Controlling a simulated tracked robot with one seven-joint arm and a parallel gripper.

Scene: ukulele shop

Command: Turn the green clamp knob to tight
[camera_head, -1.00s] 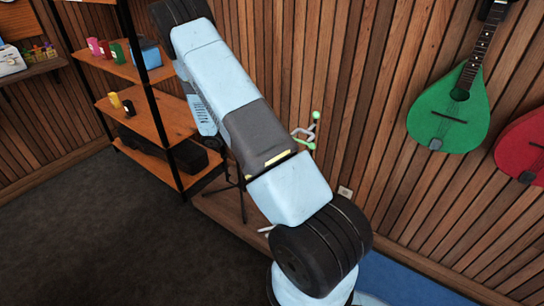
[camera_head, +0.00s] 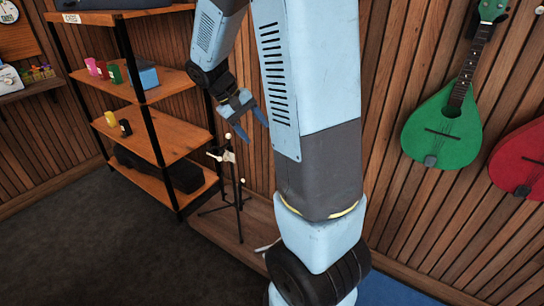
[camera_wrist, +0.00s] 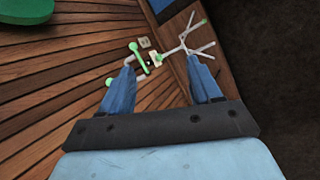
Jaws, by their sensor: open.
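A slim dark stand (camera_head: 237,205) with splayed legs and pale fittings stands by the slatted wall in the head view. In the wrist view its upper part shows green-ended fittings, with one green knob (camera_wrist: 134,47) near the left fingertip and another green end (camera_wrist: 107,83) left of that finger. I cannot tell for sure which is the clamp knob, nor its setting. My gripper (camera_head: 256,131) is open and empty, just above and right of the stand's top in the head view. In the wrist view the stand's fittings lie beyond and between my open fingers (camera_wrist: 163,62).
A wooden shelf unit (camera_head: 160,133) with coloured cups and a blue box (camera_head: 140,76) stands left of the stand. A green ukulele (camera_head: 442,130) and a red one (camera_head: 520,155) hang on the wall at right. Dark floor (camera_head: 90,240) is clear at front left.

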